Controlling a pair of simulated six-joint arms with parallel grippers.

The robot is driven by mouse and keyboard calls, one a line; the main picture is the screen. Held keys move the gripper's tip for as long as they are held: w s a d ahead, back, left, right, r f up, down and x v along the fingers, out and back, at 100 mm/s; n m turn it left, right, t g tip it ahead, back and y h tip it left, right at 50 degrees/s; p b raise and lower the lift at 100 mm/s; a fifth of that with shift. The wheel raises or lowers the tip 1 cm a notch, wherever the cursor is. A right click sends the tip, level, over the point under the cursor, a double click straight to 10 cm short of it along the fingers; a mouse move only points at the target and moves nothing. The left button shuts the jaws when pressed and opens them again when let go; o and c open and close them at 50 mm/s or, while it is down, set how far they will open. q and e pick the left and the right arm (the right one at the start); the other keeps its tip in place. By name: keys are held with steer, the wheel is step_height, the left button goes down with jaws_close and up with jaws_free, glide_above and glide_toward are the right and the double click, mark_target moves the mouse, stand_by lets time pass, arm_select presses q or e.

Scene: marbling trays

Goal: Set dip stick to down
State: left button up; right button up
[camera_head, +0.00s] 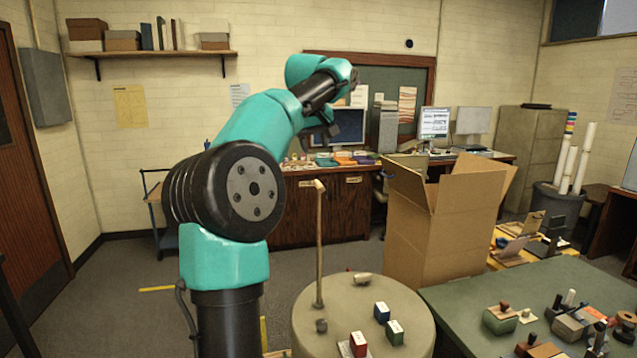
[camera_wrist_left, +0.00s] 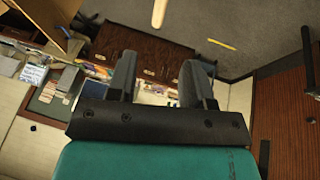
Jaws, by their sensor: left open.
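The dip stick, which I take to be the tall, thin tan rod (camera_head: 319,245), stands upright at the left part of the round beige table top (camera_head: 380,330) in the head view. Its pale tip is bent slightly left. In the left wrist view, a pale rod end (camera_wrist_left: 158,12) at the top edge may be the same stick. My left gripper (camera_head: 320,138) is above the stick in the head view, apart from it. Its two dark fingers (camera_wrist_left: 160,78) are spread with nothing between them in the left wrist view. My right gripper is not in view.
An open cardboard box (camera_head: 440,235) is behind right. A green table (camera_head: 460,300) with several stamps is at right.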

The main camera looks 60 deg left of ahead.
mark_target(319, 184)
arm_select(q)
steer(key=x, duration=1.3)
steer(key=shift+w+f, duration=0.1)
steer(key=shift+f, duration=0.3)
steer(key=shift+c, duration=0.4)
jaws_close()
